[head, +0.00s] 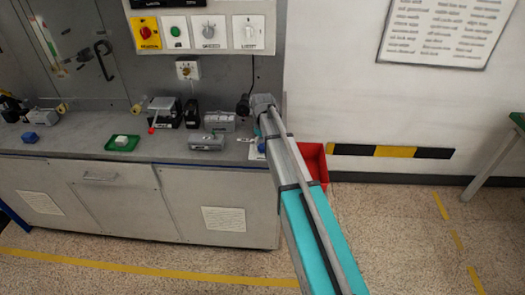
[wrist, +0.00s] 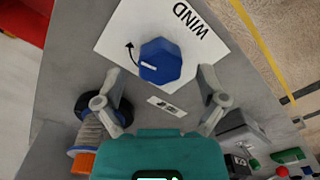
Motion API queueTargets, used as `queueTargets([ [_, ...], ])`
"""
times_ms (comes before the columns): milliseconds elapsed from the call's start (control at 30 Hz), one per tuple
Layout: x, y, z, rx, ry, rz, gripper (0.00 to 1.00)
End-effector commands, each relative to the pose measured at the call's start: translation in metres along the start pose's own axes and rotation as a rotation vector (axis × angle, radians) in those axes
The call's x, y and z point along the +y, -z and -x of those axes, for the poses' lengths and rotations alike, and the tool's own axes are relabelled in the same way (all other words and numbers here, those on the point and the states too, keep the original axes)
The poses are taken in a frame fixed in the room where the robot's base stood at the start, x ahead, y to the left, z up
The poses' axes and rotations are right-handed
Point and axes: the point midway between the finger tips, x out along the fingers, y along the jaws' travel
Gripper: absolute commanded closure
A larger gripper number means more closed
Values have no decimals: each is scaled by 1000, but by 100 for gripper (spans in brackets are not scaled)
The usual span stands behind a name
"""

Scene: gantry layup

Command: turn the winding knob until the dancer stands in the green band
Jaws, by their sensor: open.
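The winding knob (wrist: 161,61) is blue and faceted, with a white mark on its top. It sits on a white plate (wrist: 120,38) printed "WIND" with a curved black arrow. My gripper (wrist: 160,75) is open, one finger on each side of the knob's near side. In the head view my gripper (head: 262,108) is at the bench's right end, and my arm hides most of the knob area.
A spool (wrist: 88,140) with an orange end lies left of my gripper in the wrist view. Grey devices (head: 207,141), a green tray (head: 122,143) and a red-tipped lever device (head: 162,111) stand along the bench. A red bin (head: 314,163) is beside the bench's right end.

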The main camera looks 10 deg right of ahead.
Motion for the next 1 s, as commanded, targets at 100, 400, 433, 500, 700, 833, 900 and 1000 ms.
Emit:
queueTargets([
  [100, 0, 0, -9, 0, 0, 0, 10],
  [400, 0, 0, -14, 0, 0, 0, 10],
  [433, 0, 0, -14, 0, 0, 0, 10],
  [500, 0, 0, -14, 0, 0, 0, 10],
  [700, 0, 0, -13, 0, 0, 0, 17],
  [833, 0, 0, -13, 0, 0, 0, 41],
  [900, 0, 0, -13, 0, 0, 0, 54],
  [1000, 0, 0, -13, 0, 0, 0, 73],
])
